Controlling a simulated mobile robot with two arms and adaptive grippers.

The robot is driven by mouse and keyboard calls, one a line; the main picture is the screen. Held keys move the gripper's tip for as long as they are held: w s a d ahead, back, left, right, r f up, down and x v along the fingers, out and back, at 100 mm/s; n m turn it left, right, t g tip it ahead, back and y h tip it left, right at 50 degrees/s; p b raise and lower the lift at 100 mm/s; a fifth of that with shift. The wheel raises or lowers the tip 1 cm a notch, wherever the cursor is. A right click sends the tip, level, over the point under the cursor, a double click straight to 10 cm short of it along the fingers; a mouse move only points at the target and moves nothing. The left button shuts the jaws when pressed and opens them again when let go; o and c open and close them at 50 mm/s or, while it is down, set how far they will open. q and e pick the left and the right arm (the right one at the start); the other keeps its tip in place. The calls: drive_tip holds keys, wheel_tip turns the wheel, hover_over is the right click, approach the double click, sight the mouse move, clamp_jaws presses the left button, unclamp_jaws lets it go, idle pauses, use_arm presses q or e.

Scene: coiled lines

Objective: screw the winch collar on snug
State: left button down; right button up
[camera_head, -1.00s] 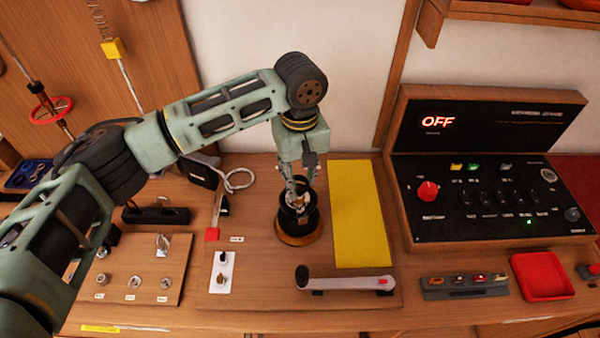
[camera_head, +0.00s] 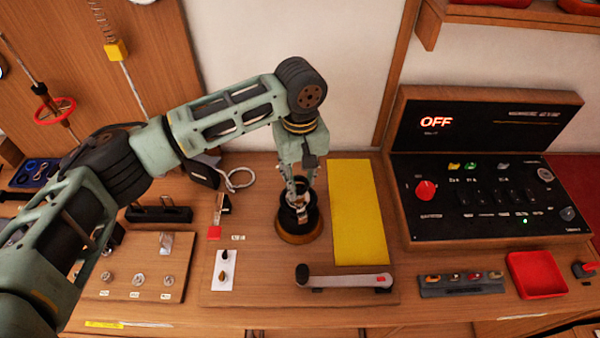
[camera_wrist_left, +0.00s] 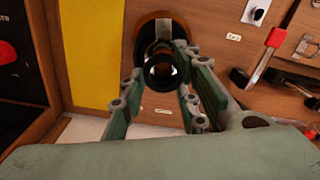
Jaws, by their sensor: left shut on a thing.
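The winch (camera_head: 299,228) is a dark drum on a round wooden base, standing on the bench board left of the yellow mat. My left gripper (camera_head: 299,192) points down over its top. In the left wrist view the two fingers (camera_wrist_left: 167,72) close on a dark ring-shaped piece, the winch collar (camera_wrist_left: 163,73), at the top of the drum. The fingers hide part of it, so I cannot tell how far down it sits. A winch handle (camera_head: 345,279) lies on the front of the board. My right gripper is not in view.
A yellow mat (camera_head: 358,213) lies right of the winch. A control panel (camera_head: 490,195) reading OFF stands further right, with a red tray (camera_head: 541,276) in front. A board with metal fittings (camera_head: 137,279) is at the left. A red-ended lever (camera_head: 215,231) stands left of the winch.

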use_arm(q)
drive_tip(key=shift+f, duration=0.3)
